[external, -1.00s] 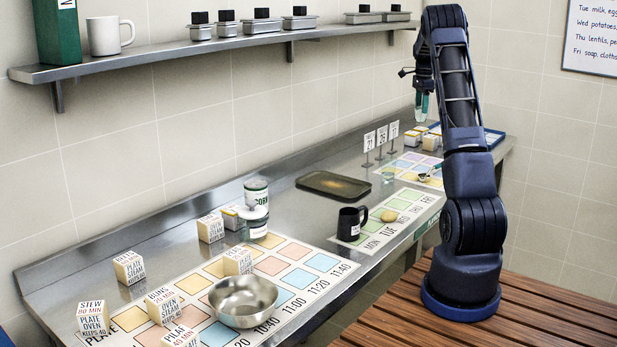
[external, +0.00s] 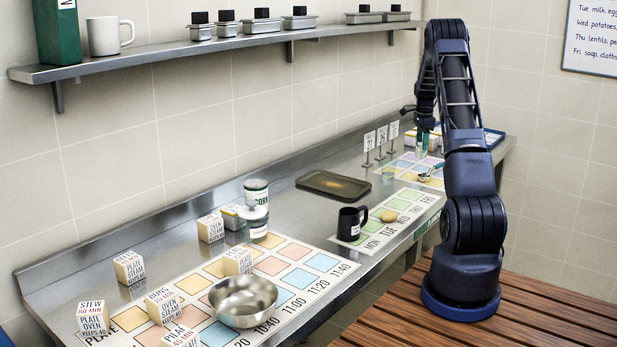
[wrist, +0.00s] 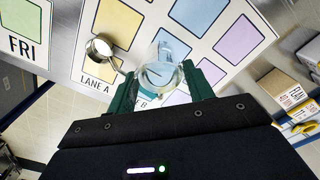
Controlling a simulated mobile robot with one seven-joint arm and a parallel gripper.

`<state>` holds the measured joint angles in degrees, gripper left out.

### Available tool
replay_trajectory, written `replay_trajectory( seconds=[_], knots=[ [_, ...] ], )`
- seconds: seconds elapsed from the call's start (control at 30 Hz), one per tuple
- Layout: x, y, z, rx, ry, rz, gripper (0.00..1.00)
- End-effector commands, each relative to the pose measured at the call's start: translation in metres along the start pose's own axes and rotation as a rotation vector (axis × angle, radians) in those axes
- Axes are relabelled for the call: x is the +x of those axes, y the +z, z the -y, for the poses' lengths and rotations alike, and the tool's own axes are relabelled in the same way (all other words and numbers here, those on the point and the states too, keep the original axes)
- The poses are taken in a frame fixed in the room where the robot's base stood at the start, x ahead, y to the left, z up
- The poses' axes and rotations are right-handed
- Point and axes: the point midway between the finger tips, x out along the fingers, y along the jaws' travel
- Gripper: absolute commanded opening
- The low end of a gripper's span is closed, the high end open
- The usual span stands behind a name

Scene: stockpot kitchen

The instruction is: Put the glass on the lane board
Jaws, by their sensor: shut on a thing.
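My gripper (external: 424,136) is over the far part of the lane board. It is shut on a clear glass (external: 421,153), which also shows between the green fingers in the wrist view (wrist: 164,72). The glass looks roughly upright. I cannot tell whether its base touches the board. The lane board (external: 405,163) is a white sheet with coloured squares, and its LANE A label shows in the wrist view (wrist: 95,84). The LANE B label is partly hidden by my gripper.
A metal measuring scoop (wrist: 99,48) lies on the board beside the glass. Three upright number cards (external: 381,139) stand along the board's back left. Small boxes (wrist: 292,97) and a blue tray (external: 494,138) are on the other side. A weekday board (external: 408,207) lies nearer.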

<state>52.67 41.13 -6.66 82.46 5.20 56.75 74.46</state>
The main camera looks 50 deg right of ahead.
Motion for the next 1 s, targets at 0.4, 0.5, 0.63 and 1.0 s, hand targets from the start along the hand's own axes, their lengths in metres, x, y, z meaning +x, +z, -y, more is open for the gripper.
replay_trajectory(
  seconds=[0.4, 0.5, 0.63, 1.0],
  knots=[
    [0.033, 0.001, 0.000, -0.001, 0.001, 0.001, 0.21],
    [0.045, 0.000, 0.000, 0.000, 0.001, 0.001, 0.21],
    [0.049, 0.000, 0.000, 0.000, -0.001, 0.000, 0.21],
    [0.052, 0.001, 0.000, -0.001, -0.001, 0.001, 0.60]
  ],
)
